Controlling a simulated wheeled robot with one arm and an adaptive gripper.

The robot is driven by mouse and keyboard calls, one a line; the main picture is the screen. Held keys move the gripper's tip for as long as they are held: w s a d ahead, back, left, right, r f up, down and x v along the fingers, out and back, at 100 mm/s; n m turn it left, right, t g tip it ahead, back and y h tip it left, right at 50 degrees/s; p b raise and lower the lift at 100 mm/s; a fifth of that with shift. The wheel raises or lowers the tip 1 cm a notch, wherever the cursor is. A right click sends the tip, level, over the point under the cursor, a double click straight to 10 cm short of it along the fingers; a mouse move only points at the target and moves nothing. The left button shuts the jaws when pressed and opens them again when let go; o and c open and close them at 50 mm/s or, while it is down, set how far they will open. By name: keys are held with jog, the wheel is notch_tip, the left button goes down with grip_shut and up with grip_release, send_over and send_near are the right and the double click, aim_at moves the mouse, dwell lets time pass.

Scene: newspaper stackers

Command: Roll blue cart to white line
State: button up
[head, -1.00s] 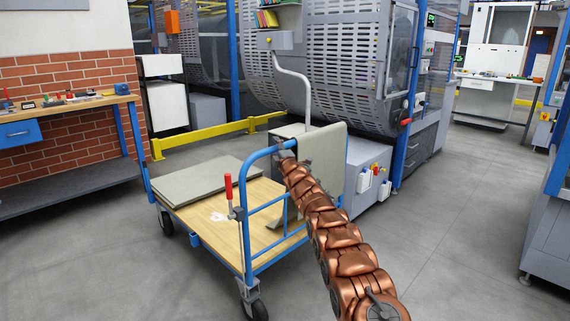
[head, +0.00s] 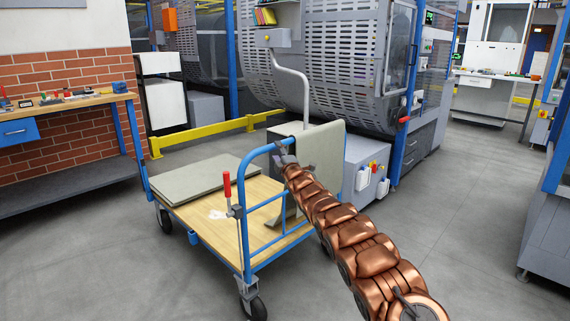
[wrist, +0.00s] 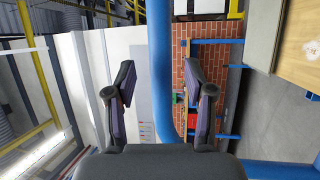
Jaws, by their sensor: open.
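The blue cart (head: 243,205) is a platform trolley with a wooden deck, blue tubular handle frame and a red-handled lever (head: 227,186). It stands on the grey floor in the middle of the head view. My gripper (head: 284,158) is at the top bar of the cart's handle. In the wrist view my gripper (wrist: 160,90) is open, with one finger on each side of the blue handle bar (wrist: 160,50). Both fingers look apart from the bar. I cannot make out a white line on the floor.
A yellow barrier (head: 205,133) and a large machine (head: 325,70) stand behind. A workbench (head: 70,103) is at left. The floor at right (head: 450,210) is clear.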

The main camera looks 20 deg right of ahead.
jog(key=shift+s+d+f, duration=0.2)
jog(key=shift+s, duration=0.2)
jog(key=shift+s+a+f, duration=0.1)
jog(key=shift+s+f, duration=0.15)
jog(key=shift+s, duration=1.2)
jog(key=shift+s+a+f, duration=0.1)
jog(key=shift+s+f, duration=0.1)
jog(key=shift+s, duration=1.2)
